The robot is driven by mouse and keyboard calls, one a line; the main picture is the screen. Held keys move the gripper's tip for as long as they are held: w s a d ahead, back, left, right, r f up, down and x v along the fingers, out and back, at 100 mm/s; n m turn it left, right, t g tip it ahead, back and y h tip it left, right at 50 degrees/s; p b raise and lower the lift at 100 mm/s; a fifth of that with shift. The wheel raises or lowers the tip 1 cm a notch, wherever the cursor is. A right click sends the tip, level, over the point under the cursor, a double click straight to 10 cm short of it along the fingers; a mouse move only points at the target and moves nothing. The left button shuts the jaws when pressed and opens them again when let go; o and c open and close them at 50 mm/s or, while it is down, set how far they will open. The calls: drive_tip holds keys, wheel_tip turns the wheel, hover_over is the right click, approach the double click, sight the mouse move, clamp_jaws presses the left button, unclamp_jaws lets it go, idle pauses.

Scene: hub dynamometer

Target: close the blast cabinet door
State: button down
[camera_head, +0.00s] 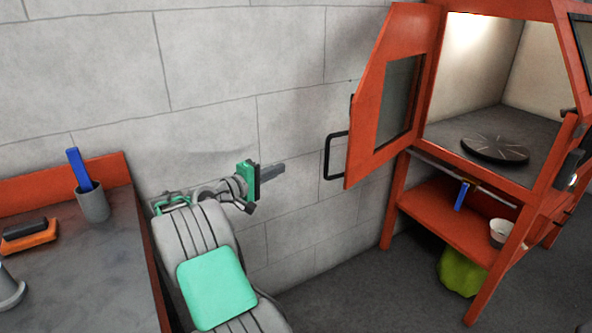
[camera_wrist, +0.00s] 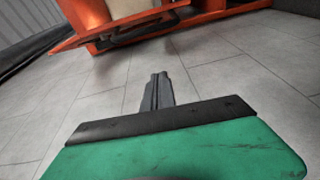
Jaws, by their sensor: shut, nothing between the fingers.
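The blast cabinet (camera_head: 480,150) is an orange box on legs at the right of the head view, lit inside, with a dark round turntable (camera_head: 495,149) on its floor. Its orange door (camera_head: 383,100), with a dark window, stands open to the left. A black bar handle (camera_head: 335,156) sticks out from the door's left side. My gripper (camera_head: 282,168) is left of the handle, apart from it, pointing right with its fingers together and empty. In the wrist view the gripper (camera_wrist: 158,84) points towards the orange door (camera_wrist: 125,25), with the dark handle (camera_wrist: 140,32) beyond the fingertips.
A grey workbench (camera_head: 75,260) with an orange back edge stands at left, holding a grey cup (camera_head: 93,204) with a blue item. Under the cabinet, an orange shelf (camera_head: 450,222) carries a white bowl (camera_head: 502,233); a green bag (camera_head: 460,272) is below. A block wall runs behind.

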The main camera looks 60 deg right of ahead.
drive_tip(key=s+d+b, duration=0.1)
drive_tip(key=s+d, duration=0.6)
drive_tip(key=d, duration=0.3)
drive_tip(key=shift+r+g, duration=0.3)
drive_tip(key=shift+s, duration=0.2)
